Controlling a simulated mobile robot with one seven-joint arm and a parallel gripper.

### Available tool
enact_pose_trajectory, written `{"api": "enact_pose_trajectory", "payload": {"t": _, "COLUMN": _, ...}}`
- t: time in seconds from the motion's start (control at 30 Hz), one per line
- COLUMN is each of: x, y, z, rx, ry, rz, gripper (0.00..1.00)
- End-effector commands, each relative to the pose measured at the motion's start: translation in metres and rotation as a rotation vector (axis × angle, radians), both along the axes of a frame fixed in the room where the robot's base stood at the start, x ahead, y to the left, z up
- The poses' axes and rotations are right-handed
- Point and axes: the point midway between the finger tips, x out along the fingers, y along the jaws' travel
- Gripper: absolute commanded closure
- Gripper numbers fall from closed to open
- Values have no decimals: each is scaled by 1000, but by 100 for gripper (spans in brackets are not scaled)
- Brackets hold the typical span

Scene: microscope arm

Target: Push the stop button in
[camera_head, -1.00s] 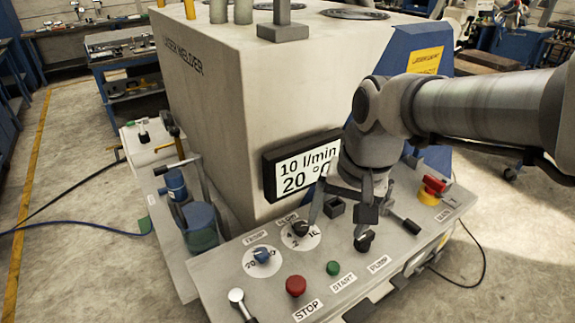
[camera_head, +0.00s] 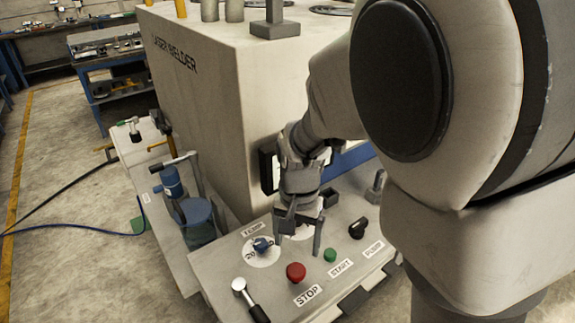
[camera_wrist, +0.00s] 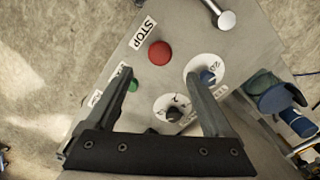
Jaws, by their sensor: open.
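The red stop button (camera_head: 296,271) stands up from the sloped control panel (camera_head: 222,277), just above the STOP label. In the wrist view the same red button (camera_wrist: 159,55) lies beyond my fingertips, roughly midway between them. My gripper (camera_head: 296,238) is open and empty, pointing down over the panel behind the red button, near the flow dial. Its fingers spread wide in the wrist view (camera_wrist: 163,88). It appears apart from the stop button. The green start button (camera_head: 330,255) sits to the right of the red one.
The blue temperature knob (camera_head: 261,244) is left of my gripper, and the black pump switch (camera_head: 358,228) is to the right. The welder's body (camera_head: 215,110) rises behind the panel.

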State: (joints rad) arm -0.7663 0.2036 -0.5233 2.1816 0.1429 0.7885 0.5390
Motion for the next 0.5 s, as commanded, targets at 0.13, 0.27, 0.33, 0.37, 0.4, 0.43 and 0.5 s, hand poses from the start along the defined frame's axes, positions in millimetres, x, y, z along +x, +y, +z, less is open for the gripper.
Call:
{"api": "enact_pose_trajectory", "payload": {"t": 0.13, "x": -1, "y": -1, "z": -36, "rx": -4, "ry": 4, "rz": 0, "gripper": 14}}
{"api": "enact_pose_trajectory", "payload": {"t": 0.27, "x": -1, "y": -1, "z": -61, "rx": -3, "ry": 4, "rz": -2, "gripper": 14}}
{"api": "enact_pose_trajectory", "payload": {"t": 0.33, "x": -1, "y": -1, "z": -71, "rx": -1, "ry": 3, "rz": -1, "gripper": 14}}
{"api": "enact_pose_trajectory", "payload": {"t": 0.37, "x": -1, "y": 0, "z": -75, "rx": -1, "ry": 3, "rz": 0, "gripper": 14}}
{"api": "enact_pose_trajectory", "payload": {"t": 0.4, "x": 0, "y": 0, "z": -79, "rx": -1, "ry": 2, "rz": 0, "gripper": 14}}
{"api": "enact_pose_trajectory", "payload": {"t": 0.43, "x": 0, "y": 0, "z": -82, "rx": -1, "ry": 1, "rz": 1, "gripper": 14}}
{"api": "enact_pose_trajectory", "payload": {"t": 0.5, "x": 0, "y": 0, "z": -86, "rx": 0, "ry": 1, "rz": 1, "gripper": 14}}
